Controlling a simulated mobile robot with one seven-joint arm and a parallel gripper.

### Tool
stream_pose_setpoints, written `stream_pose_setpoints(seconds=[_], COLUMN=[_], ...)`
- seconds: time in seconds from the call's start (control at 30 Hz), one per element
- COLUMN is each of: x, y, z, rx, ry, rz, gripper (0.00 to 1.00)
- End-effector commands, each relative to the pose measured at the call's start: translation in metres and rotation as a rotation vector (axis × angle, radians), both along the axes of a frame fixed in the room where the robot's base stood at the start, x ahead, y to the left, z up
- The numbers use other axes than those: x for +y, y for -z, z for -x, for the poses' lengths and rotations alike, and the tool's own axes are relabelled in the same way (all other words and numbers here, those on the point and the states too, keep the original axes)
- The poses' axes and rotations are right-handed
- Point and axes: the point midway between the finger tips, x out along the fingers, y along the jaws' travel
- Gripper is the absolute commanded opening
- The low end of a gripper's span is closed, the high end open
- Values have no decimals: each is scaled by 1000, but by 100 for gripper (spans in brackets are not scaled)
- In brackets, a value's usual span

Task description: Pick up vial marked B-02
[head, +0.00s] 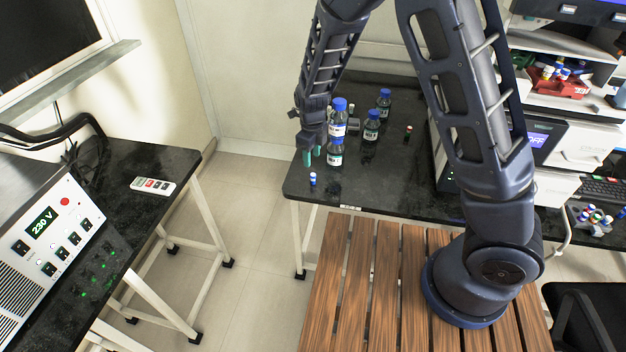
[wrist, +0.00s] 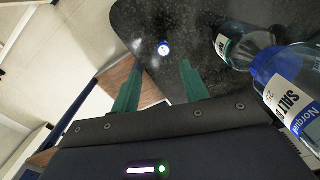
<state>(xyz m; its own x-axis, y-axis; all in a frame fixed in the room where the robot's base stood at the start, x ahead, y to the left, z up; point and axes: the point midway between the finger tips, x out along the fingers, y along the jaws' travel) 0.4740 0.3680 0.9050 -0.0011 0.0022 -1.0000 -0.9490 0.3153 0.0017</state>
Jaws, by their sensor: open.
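A small vial (head: 312,180) with a blue cap and pale label stands on the black table near its front left corner. Its marking is too small to read, so I cannot tell if it is B-02. In the wrist view a small blue-and-white round top (wrist: 164,49) shows beyond the fingertips, roughly between their lines. My gripper (head: 313,155) is open and empty, with green fingers, above the table and a little behind the vial. Another small vial (head: 408,131) with a reddish cap stands farther right on the table; its marking is also unreadable.
The black table (head: 385,185) is clear around the blue-capped vial. Its left edge is close. A red rack (head: 560,84) of vials sits far right.

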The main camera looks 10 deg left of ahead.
Motion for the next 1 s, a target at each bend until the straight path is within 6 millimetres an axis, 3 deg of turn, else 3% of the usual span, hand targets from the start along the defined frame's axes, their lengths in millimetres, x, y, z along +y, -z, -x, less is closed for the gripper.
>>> stream_pose_setpoints(seconds=[0.17, 0.5, 0.77, 1.0], x=[1, 1, -1, -3], y=[11, 55, 70, 100], z=[1, 0, -2, -6], rx=[-2, 0, 0, -1], ry=[10, 8, 9, 8], rz=[5, 4, 4, 4], gripper=[45, 45, 45, 45])
